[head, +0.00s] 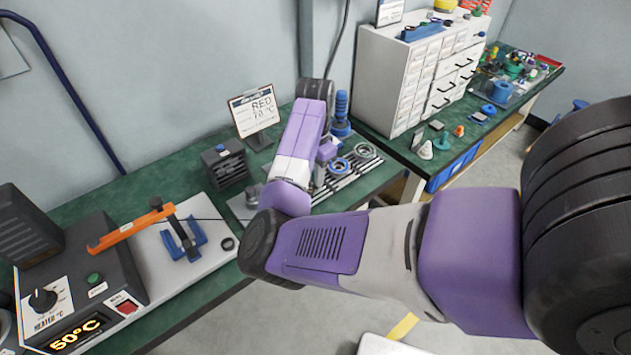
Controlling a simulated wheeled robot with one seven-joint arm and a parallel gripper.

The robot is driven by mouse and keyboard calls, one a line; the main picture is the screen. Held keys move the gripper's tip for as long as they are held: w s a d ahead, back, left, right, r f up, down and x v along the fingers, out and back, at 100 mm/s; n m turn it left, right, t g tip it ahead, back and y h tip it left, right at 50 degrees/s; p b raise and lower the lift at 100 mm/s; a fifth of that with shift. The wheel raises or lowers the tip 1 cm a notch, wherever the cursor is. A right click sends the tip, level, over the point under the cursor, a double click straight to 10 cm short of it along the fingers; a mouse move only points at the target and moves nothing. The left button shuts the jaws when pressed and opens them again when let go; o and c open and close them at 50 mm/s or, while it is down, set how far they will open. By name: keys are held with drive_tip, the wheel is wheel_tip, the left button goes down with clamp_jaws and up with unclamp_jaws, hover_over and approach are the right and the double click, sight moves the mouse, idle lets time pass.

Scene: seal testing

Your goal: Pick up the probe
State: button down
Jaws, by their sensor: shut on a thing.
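An orange bar with a dark end (130,228) slants above the white board, from beside the heater box toward a blue cradle; I cannot tell whether it is the probe. A thin dark line (215,219) runs level from near the blue cradle (184,240) to my arm; I cannot make out what it belongs to. My arm crosses the picture from the right and folds back over the bench. Its forearm hides the place where my gripper would be, so I cannot see my gripper's fingers or anything between them.
The heater box (85,285) reads 50°C at the lower left. A dark slotted block (225,164) and a sign (254,112) stand behind. Metal rails (345,172) with rings lie right of my forearm. A white drawer cabinet (400,85) stands at the back right.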

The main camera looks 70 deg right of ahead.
wheel_tip(320, 180, up, 20)
drive_tip(key=p, duration=0.1)
idle(0.5)
